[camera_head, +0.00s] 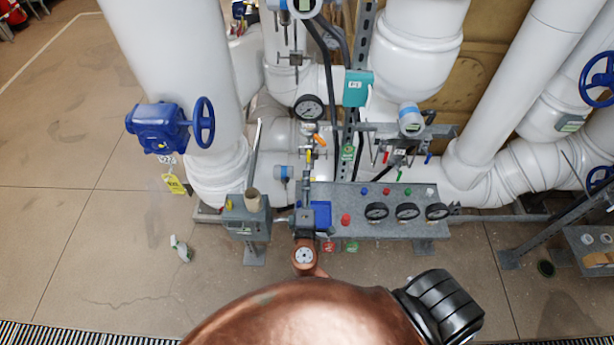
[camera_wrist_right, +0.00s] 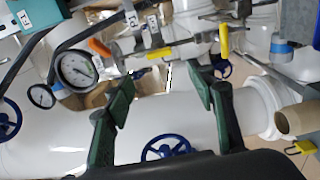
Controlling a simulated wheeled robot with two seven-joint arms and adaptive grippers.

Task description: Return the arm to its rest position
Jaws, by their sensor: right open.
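My right gripper (camera_wrist_right: 163,82) shows in the right wrist view, its two dark green fingers spread apart with nothing between them. Behind the fingers are a white pipe (camera_wrist_right: 165,112) and small valves with yellow handles. I cannot tell how far the fingers are from them. In the head view my copper-coloured arm (camera_head: 300,315) fills the bottom middle and reaches up toward the grey bench; the fingers cannot be made out there. My left gripper is in neither view.
A grey bench (camera_head: 350,222) carries several gauges and coloured buttons. A grey box (camera_head: 246,222) with a brown roll (camera_head: 252,200) stands left of it. Thick white pipes rise behind, one beside a blue handwheel (camera_head: 204,122). A spray bottle (camera_head: 180,248) stands on open floor at left.

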